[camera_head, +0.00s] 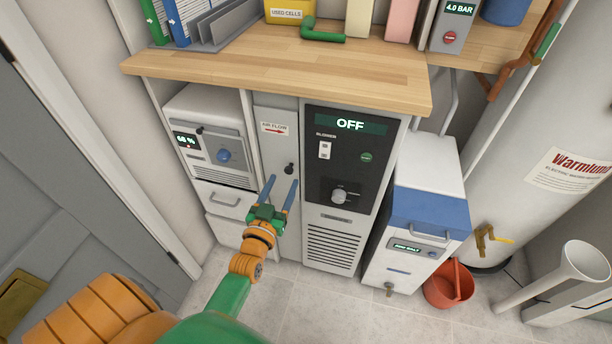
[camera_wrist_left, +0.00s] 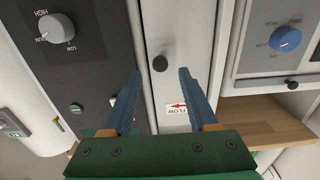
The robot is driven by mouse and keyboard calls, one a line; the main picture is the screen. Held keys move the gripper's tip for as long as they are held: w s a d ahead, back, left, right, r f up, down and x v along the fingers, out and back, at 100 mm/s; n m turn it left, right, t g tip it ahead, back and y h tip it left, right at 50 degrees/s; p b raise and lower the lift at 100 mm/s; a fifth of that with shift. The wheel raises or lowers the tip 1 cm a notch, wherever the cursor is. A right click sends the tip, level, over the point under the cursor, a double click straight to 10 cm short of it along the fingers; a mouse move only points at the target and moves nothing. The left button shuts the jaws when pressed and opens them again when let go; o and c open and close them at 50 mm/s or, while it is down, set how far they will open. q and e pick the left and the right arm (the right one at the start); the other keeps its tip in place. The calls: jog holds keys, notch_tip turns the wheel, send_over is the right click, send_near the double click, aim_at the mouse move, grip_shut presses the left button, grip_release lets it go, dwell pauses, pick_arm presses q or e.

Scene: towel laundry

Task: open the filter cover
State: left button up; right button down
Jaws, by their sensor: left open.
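A narrow light-grey panel (camera_head: 272,140) with an "AIR FLOW" label and a small black knob (camera_head: 289,168) stands between the dehumidifier-like unit and the blower panel. It looks like the filter cover and appears shut and flush. My left gripper (camera_head: 281,182) is in front of it, open and empty, its two blue fingers pointing at the knob. In the left wrist view, the black knob (camera_wrist_left: 160,63) shows in line with the gap between the fingertips, a little beyond them. Whether the fingers reach around it, I cannot tell. My right gripper is not in view.
The blower panel (camera_head: 350,155) reads OFF and has a dial (camera_head: 340,195) close by on the right. The white unit (camera_head: 213,150) with a blue knob is on the left. A wooden worktop (camera_head: 290,75) overhangs above. A red bucket (camera_head: 450,285) stands on the floor at right.

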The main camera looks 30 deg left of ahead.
aim_at(288, 172)
pick_arm(q)
jog(key=x, duration=0.4)
jog(key=shift+f+b, duration=0.1)
jog(key=shift+b, duration=0.25)
jog(key=shift+c, duration=0.2)
grip_shut()
dwell(0.8)
